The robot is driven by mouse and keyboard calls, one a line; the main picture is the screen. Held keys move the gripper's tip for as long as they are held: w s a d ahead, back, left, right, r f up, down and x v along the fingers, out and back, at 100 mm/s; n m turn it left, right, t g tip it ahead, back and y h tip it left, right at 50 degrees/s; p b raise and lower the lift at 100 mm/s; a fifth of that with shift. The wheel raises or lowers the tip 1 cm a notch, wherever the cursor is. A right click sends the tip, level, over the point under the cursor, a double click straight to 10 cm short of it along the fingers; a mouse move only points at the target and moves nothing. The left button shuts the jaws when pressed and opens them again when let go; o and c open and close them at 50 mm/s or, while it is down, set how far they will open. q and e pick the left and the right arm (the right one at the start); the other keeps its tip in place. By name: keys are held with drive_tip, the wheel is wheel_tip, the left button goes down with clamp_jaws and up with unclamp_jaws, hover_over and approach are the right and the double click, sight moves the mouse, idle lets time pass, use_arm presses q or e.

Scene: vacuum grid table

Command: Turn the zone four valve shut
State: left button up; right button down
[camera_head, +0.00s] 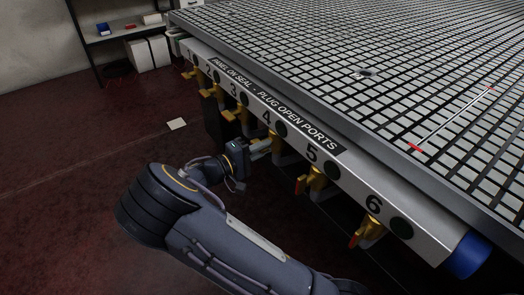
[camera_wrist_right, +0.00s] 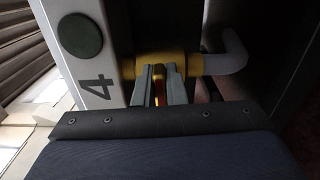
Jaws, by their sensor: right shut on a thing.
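The zone four valve is a brass valve (camera_wrist_right: 195,64) under the panel's number 4 (camera_head: 267,117), with a pale pipe elbow behind it. My right gripper (camera_head: 262,148) reaches it from the left in the head view. In the right wrist view its fingers (camera_wrist_right: 160,85) are shut on the valve handle (camera_wrist_right: 159,88), a narrow yellow and reddish strip between them. Most of the handle is hidden by the fingers. My left gripper is not in view.
Neighbouring brass valves, such as five (camera_head: 317,180) and six (camera_head: 368,232), hang along the same panel (camera_head: 345,165), with orange-red levers. The grid table (camera_head: 430,80) stands above. A blue end cap (camera_head: 467,256) closes the panel's near end. The floor (camera_head: 70,190) at left is mostly clear.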

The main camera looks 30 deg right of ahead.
drive_tip(key=shift+f+m, duration=0.15)
drive_tip(key=shift+m, duration=0.15)
idle(0.4)
drive_tip(key=c, duration=1.5)
unclamp_jaws()
drive_tip(key=shift+a, duration=0.15)
drive_tip(key=a, duration=0.2)
drive_tip(key=a+p, duration=0.1)
drive_tip(key=a, duration=0.4)
drive_tip(key=shift+s+a, duration=0.3)
